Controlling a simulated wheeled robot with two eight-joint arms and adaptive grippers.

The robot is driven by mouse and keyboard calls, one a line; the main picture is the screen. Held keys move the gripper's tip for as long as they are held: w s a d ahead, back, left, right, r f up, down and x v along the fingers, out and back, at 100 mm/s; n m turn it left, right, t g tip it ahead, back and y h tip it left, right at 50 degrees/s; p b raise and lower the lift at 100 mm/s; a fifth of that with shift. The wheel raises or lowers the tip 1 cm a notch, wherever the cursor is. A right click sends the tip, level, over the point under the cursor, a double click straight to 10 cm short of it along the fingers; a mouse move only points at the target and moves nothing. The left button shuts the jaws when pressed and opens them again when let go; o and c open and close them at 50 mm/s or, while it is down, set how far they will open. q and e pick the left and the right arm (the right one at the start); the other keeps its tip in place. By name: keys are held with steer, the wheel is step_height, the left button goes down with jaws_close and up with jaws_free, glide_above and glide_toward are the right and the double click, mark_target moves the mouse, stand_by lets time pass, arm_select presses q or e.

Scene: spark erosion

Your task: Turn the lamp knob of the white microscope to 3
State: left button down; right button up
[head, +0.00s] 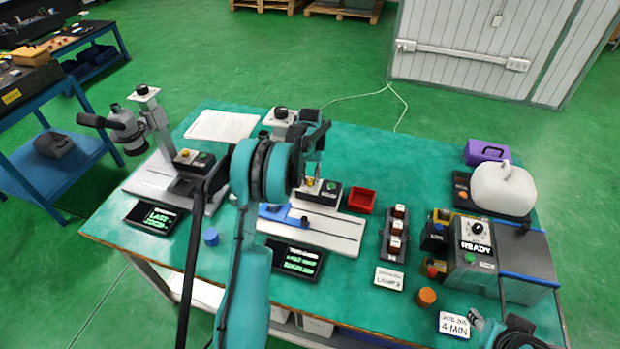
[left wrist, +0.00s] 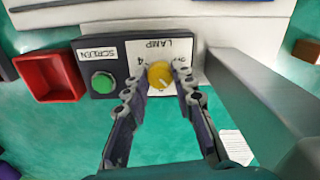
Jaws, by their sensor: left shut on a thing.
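The white microscope's pale base (head: 335,232) stands mid-table in the head view; my left arm hides much of its column. Its black lamp box (head: 322,192) carries a yellow knob (left wrist: 161,75) and a green button (left wrist: 103,83). The wrist view shows the box upside down, with the word LAMP and a scale around the knob. A short pale mark shows on the knob; the number it points at is too small to tell. My left gripper (left wrist: 160,92) is shut on the knob, one finger on each side. It is mostly hidden in the head view (head: 312,172).
A grey microscope (head: 128,130) with a similar box stands at the left. A red tray (head: 361,201) sits close by the lamp box. The microscope's grey column (left wrist: 255,90) rises close beside my left fingers. Part of my right arm shows at the bottom right.

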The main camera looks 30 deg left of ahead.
mark_target(310, 180)
arm_select(q)
steer(key=shift+m, duration=0.7)
steer(key=c, duration=1.3)
jaws_free()
steer(key=shift+o, duration=0.2)
step_height(310, 180, up, 12)
